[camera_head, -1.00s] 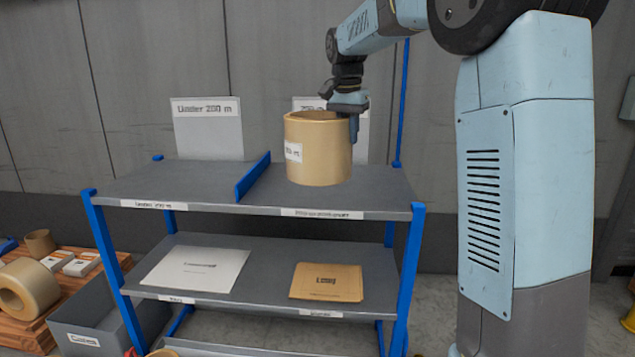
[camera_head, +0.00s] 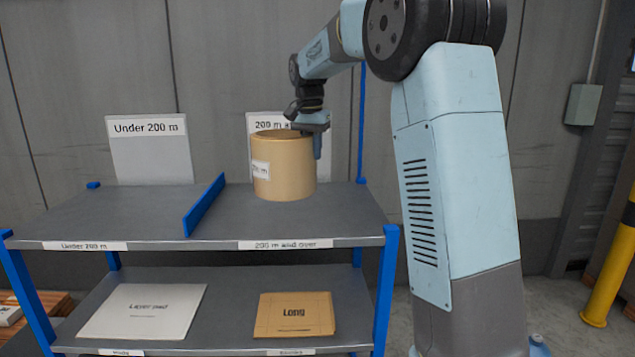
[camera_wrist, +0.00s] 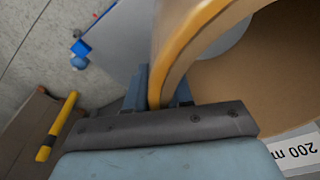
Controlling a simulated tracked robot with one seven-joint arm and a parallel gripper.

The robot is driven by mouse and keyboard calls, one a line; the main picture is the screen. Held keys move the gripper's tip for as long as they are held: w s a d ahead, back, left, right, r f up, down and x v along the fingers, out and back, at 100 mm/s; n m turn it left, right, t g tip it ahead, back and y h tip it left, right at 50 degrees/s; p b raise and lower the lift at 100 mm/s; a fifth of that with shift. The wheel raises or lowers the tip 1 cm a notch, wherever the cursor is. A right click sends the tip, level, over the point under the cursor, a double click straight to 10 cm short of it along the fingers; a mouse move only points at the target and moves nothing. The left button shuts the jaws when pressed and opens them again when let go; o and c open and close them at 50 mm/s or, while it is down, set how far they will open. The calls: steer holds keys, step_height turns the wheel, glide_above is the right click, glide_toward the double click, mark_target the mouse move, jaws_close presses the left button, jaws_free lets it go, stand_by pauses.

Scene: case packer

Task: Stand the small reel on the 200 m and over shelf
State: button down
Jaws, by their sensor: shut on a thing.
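A tan reel (camera_head: 284,170) with a white label, partly turned away, is upright at the right half of the top shelf (camera_head: 345,215), behind the front label "200 m and over" (camera_head: 285,244). I cannot tell for sure whether its base touches the shelf. My gripper (camera_head: 317,145) is shut on the right side of the reel's wall. In the wrist view the fingers (camera_wrist: 160,95) pinch the reel's curved rim (camera_wrist: 190,45). The sign behind the reel is partly hidden by it and my gripper.
A blue divider (camera_head: 204,205) separates this half from the empty "Under 200 m" half (camera_head: 110,215). A blue post (camera_head: 362,120) stands behind right. The lower shelf holds a white pad (camera_head: 145,311) and a brown "Long" sheet (camera_head: 295,314).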

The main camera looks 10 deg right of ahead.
steer(key=w+d+f, duration=0.4)
steer(key=w+f, duration=0.3)
steer(key=f, duration=0.3)
steer(key=shift+w+d+f, duration=0.3)
steer(key=shift+d+f, duration=0.05)
steer(key=c, duration=1)
jaws_free()
